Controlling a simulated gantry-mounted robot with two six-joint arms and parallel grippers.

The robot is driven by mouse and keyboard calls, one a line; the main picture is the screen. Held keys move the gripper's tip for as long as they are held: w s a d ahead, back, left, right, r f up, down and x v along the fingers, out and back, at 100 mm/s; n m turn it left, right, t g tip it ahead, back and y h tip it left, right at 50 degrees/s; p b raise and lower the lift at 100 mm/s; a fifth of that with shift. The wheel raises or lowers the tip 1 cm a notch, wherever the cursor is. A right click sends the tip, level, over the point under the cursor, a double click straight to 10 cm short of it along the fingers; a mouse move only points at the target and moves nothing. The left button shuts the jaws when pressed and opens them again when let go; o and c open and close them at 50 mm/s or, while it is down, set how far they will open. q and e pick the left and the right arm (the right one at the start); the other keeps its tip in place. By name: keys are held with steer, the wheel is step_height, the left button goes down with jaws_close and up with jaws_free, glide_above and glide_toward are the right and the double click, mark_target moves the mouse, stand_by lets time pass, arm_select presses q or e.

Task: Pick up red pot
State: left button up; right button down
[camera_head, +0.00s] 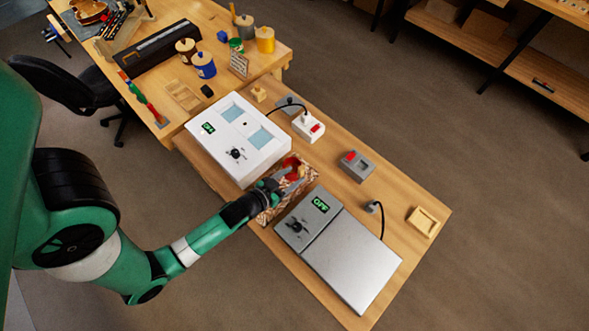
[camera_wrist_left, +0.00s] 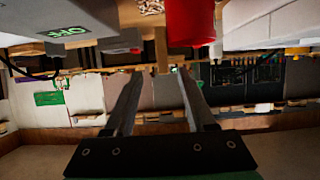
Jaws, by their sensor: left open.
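The red pot (camera_head: 291,162) sits on the narrow speckled brown tray between the two boxes on the bench, partly hidden by my gripper in the head view. In the left wrist view, the red pot (camera_wrist_left: 190,22) is cut by the top edge, above and a little right of the fingertips. My left gripper (camera_head: 292,176) is at the pot in the head view. In the wrist view, the left gripper (camera_wrist_left: 159,72) is open with nothing between its fingers. Whether a finger touches the pot cannot be told.
A white box with two blue panels (camera_head: 233,138) stands left of the tray (camera_head: 303,192). A silver-topped box (camera_head: 352,264) stands right of it. Grey (camera_head: 356,166) and white (camera_head: 308,127) switch boxes lie behind. Blue (camera_head: 204,66) and yellow (camera_head: 265,40) pots stand on the farther bench.

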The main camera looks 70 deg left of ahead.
mark_target(299, 170)
arm_select(q)
steer(key=x, duration=0.5)
steer(key=shift+a+r+b, duration=0.1)
steer(key=shift+a+b, duration=0.15)
steer(key=shift+b, duration=0.05)
jaws_close()
stand_by(1.0)
